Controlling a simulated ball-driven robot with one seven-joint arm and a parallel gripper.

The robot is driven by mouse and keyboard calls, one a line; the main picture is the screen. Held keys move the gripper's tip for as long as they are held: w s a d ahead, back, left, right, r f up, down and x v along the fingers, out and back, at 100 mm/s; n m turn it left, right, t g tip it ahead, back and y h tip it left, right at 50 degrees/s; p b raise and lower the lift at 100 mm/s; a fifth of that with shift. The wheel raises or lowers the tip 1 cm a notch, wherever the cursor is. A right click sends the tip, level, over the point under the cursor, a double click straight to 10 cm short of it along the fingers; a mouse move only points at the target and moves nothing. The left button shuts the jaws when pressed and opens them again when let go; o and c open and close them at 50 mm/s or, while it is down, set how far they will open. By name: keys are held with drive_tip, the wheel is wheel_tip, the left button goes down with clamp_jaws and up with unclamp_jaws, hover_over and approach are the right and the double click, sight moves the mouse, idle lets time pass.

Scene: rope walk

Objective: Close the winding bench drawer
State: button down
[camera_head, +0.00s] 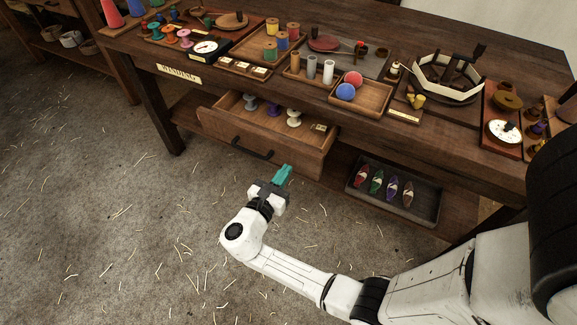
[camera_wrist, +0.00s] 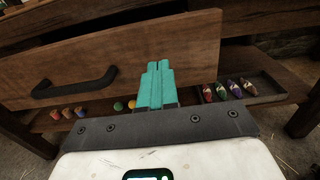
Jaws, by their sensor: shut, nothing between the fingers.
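The winding bench (camera_head: 225,78) is a dark wooden table with a "WINDING" label on its front. Its drawer (camera_head: 296,155) stands pulled out, with white and purple spools and a small labelled block inside. A dark bar handle (camera_head: 253,148) is on the drawer front; the handle also shows at the left in the wrist view (camera_wrist: 75,84). My gripper (camera_head: 283,174) has teal fingers, shut and empty, in front of the drawer front near its right end. In the wrist view the fingertips (camera_wrist: 160,68) overlap the drawer front (camera_wrist: 200,45); I cannot tell if they touch it.
A dark tray (camera_head: 428,212) with several coloured shuttles lies on the lower shelf, right of the drawer. The bench top holds spools, trays, balls and a winder (camera_head: 447,80). A shelf unit (camera_head: 75,50) stands at left. The straw-strewn floor (camera_head: 120,230) in front is open.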

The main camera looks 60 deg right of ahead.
sight(313, 138)
drive_tip(key=shift+d, duration=1.35)
drive_tip(key=d+b, duration=0.1)
drive_tip(key=d, duration=0.4)
drive_tip(key=d+b, duration=0.1)
drive_tip(key=d, duration=0.4)
drive_tip(key=d+b, duration=0.1)
drive_tip(key=d, duration=0.3)
drive_tip(key=shift+w+d+f, duration=0.1)
drive_tip(key=shift+w+d, duration=0.15)
drive_tip(key=shift+d, duration=0.15)
drive_tip(key=shift+d+b, duration=0.35)
drive_tip(key=shift+d, duration=0.35)
drive_tip(key=shift+w, duration=0.1)
drive_tip(key=shift+d+r, duration=0.15)
drive_tip(key=shift+r, duration=0.1)
